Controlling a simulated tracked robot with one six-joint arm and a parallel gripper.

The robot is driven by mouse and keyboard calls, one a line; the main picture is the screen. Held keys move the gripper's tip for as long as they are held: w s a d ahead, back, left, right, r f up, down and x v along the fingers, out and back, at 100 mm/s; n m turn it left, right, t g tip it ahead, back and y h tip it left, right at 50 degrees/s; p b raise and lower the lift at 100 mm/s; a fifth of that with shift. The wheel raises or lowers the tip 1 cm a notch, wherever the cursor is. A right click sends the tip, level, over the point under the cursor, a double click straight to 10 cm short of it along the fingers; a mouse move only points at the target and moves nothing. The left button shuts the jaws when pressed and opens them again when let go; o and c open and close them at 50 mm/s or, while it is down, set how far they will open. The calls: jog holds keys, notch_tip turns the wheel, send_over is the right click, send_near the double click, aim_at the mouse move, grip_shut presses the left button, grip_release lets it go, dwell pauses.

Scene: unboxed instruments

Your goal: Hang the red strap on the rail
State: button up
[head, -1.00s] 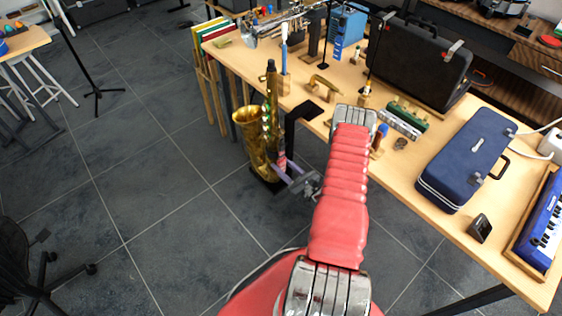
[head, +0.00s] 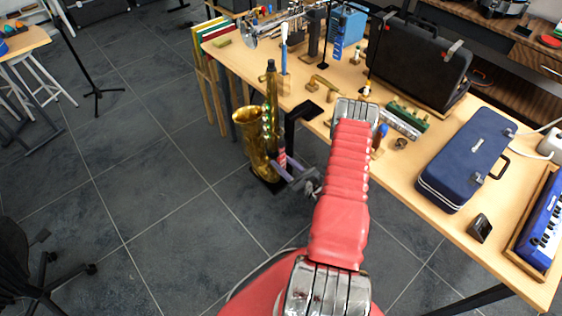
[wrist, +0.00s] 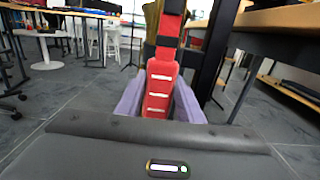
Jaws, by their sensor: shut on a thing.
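My gripper (head: 298,176) is at the front side of the table, below its top and right beside the saxophone in the head view. In the wrist view, its two purple fingers (wrist: 160,104) are shut on the red strap (wrist: 160,88), which has pale bars and a black band and runs upward out of view. In the head view only a small red patch of the strap (head: 281,157) shows by the fingertips. A black bar (head: 292,122), possibly the rail, juts from the table's front edge above my gripper. I cannot tell whether the strap touches it.
A brass saxophone (head: 258,140) stands on the floor close to my fingers. The wooden table (head: 412,168) carries a blue case (head: 465,160), a black case (head: 418,62) and several small instruments. A dark post stands right of the strap in the wrist view.

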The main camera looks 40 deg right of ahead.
jog(key=shift+s, duration=0.15)
jog(key=s, duration=0.6)
jog(key=shift+s, duration=0.35)
dwell(1.1)
jog(key=shift+d, duration=0.1)
jog(key=w+a+r+n+y, duration=0.1)
jog(key=w+a+r+y, duration=0.1)
jog(key=a+r, duration=0.5)
jog(key=w+a+r+n+g+y, duration=0.1)
jog(key=w+a+r, duration=0.4)
jog(key=a, duration=0.9)
jog(key=w+a+r+n+g+y, duration=0.1)
jog(key=w+a+r+n+y, duration=0.2)
jog(key=a+r, duration=0.6)
jog(key=shift+w+a+y, duration=0.7)
jog(key=shift+a+y, duration=0.2)
jog(key=shift+y, duration=0.2)
